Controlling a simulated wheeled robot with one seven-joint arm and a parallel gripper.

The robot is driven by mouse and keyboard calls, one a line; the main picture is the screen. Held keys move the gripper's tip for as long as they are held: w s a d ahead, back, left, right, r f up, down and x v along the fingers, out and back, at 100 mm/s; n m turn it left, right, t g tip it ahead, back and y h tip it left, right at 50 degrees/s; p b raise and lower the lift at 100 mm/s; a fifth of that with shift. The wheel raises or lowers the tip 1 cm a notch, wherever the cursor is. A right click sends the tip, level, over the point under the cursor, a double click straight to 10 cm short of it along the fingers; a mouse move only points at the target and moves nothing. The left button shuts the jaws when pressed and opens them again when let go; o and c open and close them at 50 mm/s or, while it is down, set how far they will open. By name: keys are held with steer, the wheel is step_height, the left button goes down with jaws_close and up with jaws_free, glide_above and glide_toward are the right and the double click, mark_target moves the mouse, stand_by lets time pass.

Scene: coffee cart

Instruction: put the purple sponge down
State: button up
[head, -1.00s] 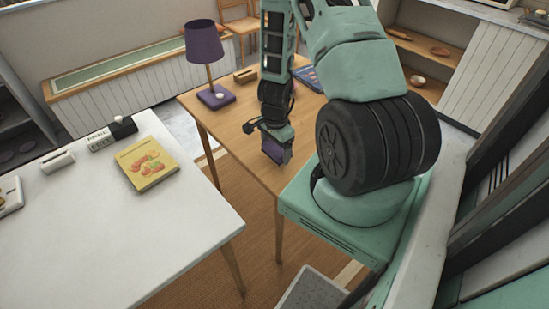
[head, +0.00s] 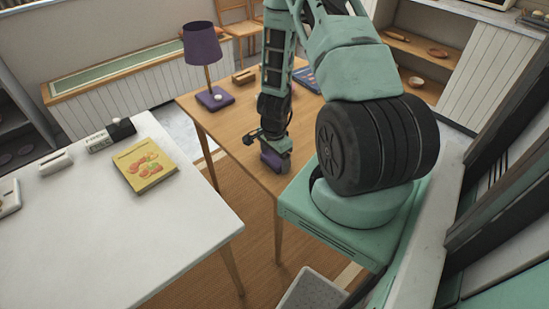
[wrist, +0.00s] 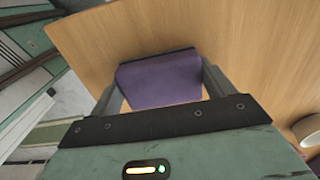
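The purple sponge (head: 272,160) is between the fingers of my gripper (head: 276,147), low at the near part of the wooden table. In the wrist view the sponge (wrist: 160,82) shows as a purple block with a dark far edge, between the two fingertips of my gripper (wrist: 160,88). The fingers sit against its left and right sides. The wooden table top (wrist: 240,60) lies beneath it. I cannot tell whether the sponge touches the wood.
A purple lamp (head: 205,50) stands further back on the wooden table. A blue item (head: 306,78) lies behind my arm. A white table (head: 110,240) with a yellow book (head: 145,165) is to the left. Bare wood (head: 225,125) lies left of my gripper.

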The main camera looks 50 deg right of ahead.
mark_target(274, 156)
steer(key=o, duration=0.4)
steer(key=shift+s+a+f, duration=0.1)
steer(key=shift+s+f, duration=0.05)
steer(key=shift+f, duration=0.4)
steer(key=shift+c, duration=0.2)
steer(key=shift+f, duration=0.1)
steer(key=shift+r+p, duration=0.5)
steer(key=shift+r, duration=0.1)
step_height(274, 156, up, 12)
steer(key=p, duration=0.1)
steer(key=shift+w+r+p, duration=0.2)
steer(key=shift+r+p, duration=0.05)
steer(key=shift+p, duration=0.05)
